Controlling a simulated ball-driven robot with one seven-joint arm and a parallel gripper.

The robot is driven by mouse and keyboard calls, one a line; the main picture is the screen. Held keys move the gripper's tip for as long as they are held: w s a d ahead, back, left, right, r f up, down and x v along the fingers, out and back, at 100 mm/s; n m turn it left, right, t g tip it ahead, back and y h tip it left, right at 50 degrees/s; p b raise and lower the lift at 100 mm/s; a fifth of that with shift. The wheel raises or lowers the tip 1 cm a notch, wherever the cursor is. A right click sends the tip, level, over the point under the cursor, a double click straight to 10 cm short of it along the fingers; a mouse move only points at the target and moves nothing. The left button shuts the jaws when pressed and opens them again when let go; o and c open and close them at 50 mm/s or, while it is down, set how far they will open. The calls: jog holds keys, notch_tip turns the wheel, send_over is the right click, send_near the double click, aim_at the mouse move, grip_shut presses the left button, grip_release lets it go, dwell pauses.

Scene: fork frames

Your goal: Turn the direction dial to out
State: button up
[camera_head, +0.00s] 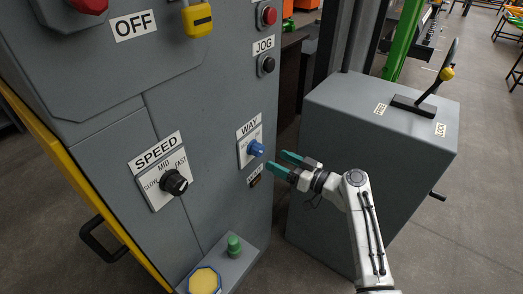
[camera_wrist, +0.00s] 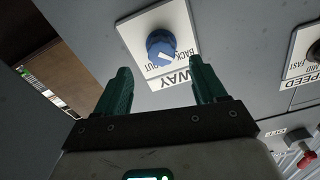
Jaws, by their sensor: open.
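The direction dial is a blue knob (camera_head: 255,148) on a white plate marked WAY (camera_head: 243,160), on the grey cabinet front. In the wrist view the knob (camera_wrist: 160,46) and its plate are upside down, with BACK and OUT printed beside the knob. A white pointer mark on the knob faces the lettered side, lower right in that view; it looks nearer BACK than OUT. My gripper (camera_head: 277,161) has green fingers spread open and empty, just right of the dial and apart from it. In the wrist view my gripper (camera_wrist: 162,72) has the knob ahead, between its fingers' lines.
The SPEED dial (camera_head: 174,182) is left of the WAY dial, and the JOG button (camera_head: 267,64) is above. A green button (camera_head: 234,245) and a yellow pad (camera_head: 204,281) sit on a ledge below. A grey box (camera_head: 375,145) with a lever stands at the right.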

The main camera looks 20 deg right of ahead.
aim_at(261, 153)
jog(key=x, duration=0.7)
jog(key=shift+s+p, duration=0.1)
jog(key=shift+p, duration=0.25)
jog(key=c, duration=1)
